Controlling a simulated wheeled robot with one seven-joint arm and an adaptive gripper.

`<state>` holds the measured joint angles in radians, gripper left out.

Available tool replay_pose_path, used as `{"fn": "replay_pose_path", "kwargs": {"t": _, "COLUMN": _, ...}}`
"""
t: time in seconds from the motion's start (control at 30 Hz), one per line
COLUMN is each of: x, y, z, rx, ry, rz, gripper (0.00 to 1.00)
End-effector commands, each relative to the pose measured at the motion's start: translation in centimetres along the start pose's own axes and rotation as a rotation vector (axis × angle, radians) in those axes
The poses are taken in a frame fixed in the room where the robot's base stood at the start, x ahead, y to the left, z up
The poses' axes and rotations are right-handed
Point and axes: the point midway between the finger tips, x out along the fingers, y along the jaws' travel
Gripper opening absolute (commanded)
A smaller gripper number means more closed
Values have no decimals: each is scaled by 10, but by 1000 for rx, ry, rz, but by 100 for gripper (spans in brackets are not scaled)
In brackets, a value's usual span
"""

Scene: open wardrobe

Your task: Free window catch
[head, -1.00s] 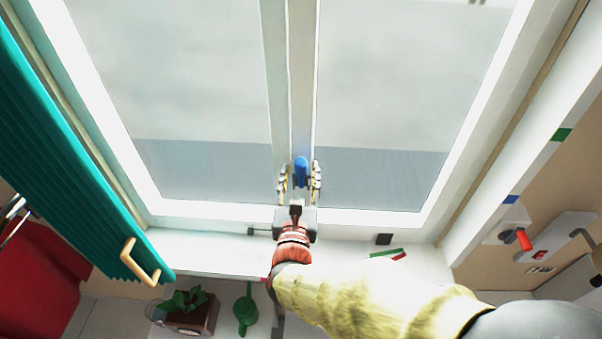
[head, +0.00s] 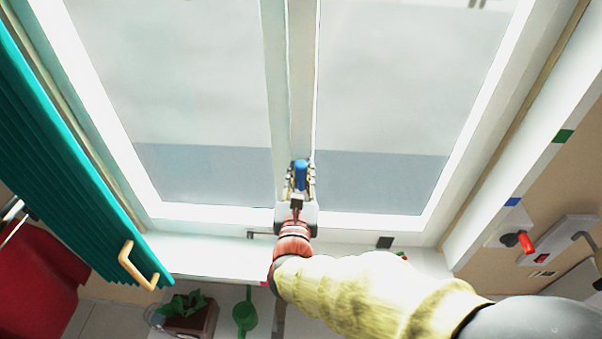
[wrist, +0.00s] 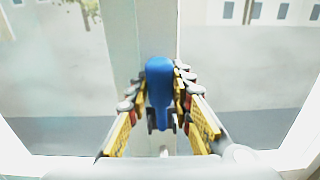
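The window catch is a blue upright handle (head: 300,174) on the white middle post of the window. It also shows in the wrist view (wrist: 159,82), pointing up, with dark parts at its lower end. My gripper (head: 300,180) is at the handle, one finger on each side. In the wrist view my gripper (wrist: 163,100) has its yellow-and-grey fingers drawn in against both sides of the handle, with little or no gap showing. The inner contact faces are partly hidden.
A teal shutter (head: 60,150) with a tan handle (head: 138,265) stands at the left. The white sill (head: 210,255) runs below the window. A potted plant (head: 185,310) and a green watering can (head: 245,313) are below.

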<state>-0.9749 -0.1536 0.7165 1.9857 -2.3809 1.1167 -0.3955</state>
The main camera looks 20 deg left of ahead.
Motion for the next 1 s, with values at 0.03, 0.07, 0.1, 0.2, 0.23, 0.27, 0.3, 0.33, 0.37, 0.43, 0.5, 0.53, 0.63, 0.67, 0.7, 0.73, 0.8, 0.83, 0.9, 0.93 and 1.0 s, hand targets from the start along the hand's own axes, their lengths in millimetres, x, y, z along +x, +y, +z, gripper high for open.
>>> {"fn": "replay_pose_path", "kwargs": {"t": 0.03, "x": 0, "y": 0, "z": 0, "rx": 0, "ry": 0, "rz": 1, "gripper": 17}}
{"fn": "replay_pose_path", "kwargs": {"t": 0.07, "x": 0, "y": 0, "z": 0, "rx": 0, "ry": 0, "rz": 1, "gripper": 15}}
{"fn": "replay_pose_path", "kwargs": {"t": 0.1, "x": 0, "y": 0, "z": 0, "rx": 0, "ry": 0, "rz": 1, "gripper": 15}}
{"fn": "replay_pose_path", "kwargs": {"t": 0.2, "x": 0, "y": 0, "z": 0, "rx": 0, "ry": 0, "rz": 1, "gripper": 15}}
{"fn": "replay_pose_path", "kwargs": {"t": 0.23, "x": 0, "y": 0, "z": 0, "rx": 0, "ry": 0, "rz": 1, "gripper": 15}}
{"fn": "replay_pose_path", "kwargs": {"t": 0.27, "x": 0, "y": 0, "z": 0, "rx": 0, "ry": 0, "rz": 1, "gripper": 15}}
{"fn": "replay_pose_path", "kwargs": {"t": 0.3, "x": 0, "y": 0, "z": 0, "rx": 0, "ry": 0, "rz": 1, "gripper": 15}}
{"fn": "replay_pose_path", "kwargs": {"t": 0.33, "x": 0, "y": 0, "z": 0, "rx": 0, "ry": 0, "rz": 1, "gripper": 15}}
{"fn": "replay_pose_path", "kwargs": {"t": 0.37, "x": 0, "y": 0, "z": 0, "rx": 0, "ry": 0, "rz": 1, "gripper": 15}}
{"fn": "replay_pose_path", "kwargs": {"t": 0.43, "x": 0, "y": 0, "z": 0, "rx": 0, "ry": 0, "rz": 1, "gripper": 15}}
{"fn": "replay_pose_path", "kwargs": {"t": 0.5, "x": -2, "y": 0, "z": -1, "rx": 0, "ry": 0, "rz": 1, "gripper": 15}}
{"fn": "replay_pose_path", "kwargs": {"t": 0.53, "x": -3, "y": 1, "z": -2, "rx": 0, "ry": 1, "rz": 2, "gripper": 15}}
{"fn": "replay_pose_path", "kwargs": {"t": 0.63, "x": -9, "y": 1, "z": -4, "rx": 0, "ry": 1, "rz": 2, "gripper": 15}}
{"fn": "replay_pose_path", "kwargs": {"t": 0.67, "x": -11, "y": 1, "z": -5, "rx": 0, "ry": 1, "rz": 3, "gripper": 15}}
{"fn": "replay_pose_path", "kwargs": {"t": 0.7, "x": -13, "y": 1, "z": -6, "rx": 0, "ry": 1, "rz": 3, "gripper": 15}}
{"fn": "replay_pose_path", "kwargs": {"t": 0.73, "x": -15, "y": 1, "z": -6, "rx": 0, "ry": 1, "rz": 2, "gripper": 15}}
{"fn": "replay_pose_path", "kwargs": {"t": 0.8, "x": -17, "y": 0, "z": -7, "rx": 0, "ry": 1, "rz": 2, "gripper": 15}}
{"fn": "replay_pose_path", "kwargs": {"t": 0.83, "x": -17, "y": 0, "z": -7, "rx": 0, "ry": 1, "rz": 2, "gripper": 15}}
{"fn": "replay_pose_path", "kwargs": {"t": 0.9, "x": -17, "y": 0, "z": -6, "rx": 0, "ry": 1, "rz": 1, "gripper": 15}}
{"fn": "replay_pose_path", "kwargs": {"t": 0.93, "x": -17, "y": 0, "z": -6, "rx": -1, "ry": 1, "rz": 1, "gripper": 15}}
{"fn": "replay_pose_path", "kwargs": {"t": 1.0, "x": -17, "y": 0, "z": -6, "rx": 0, "ry": 1, "rz": 1, "gripper": 15}}
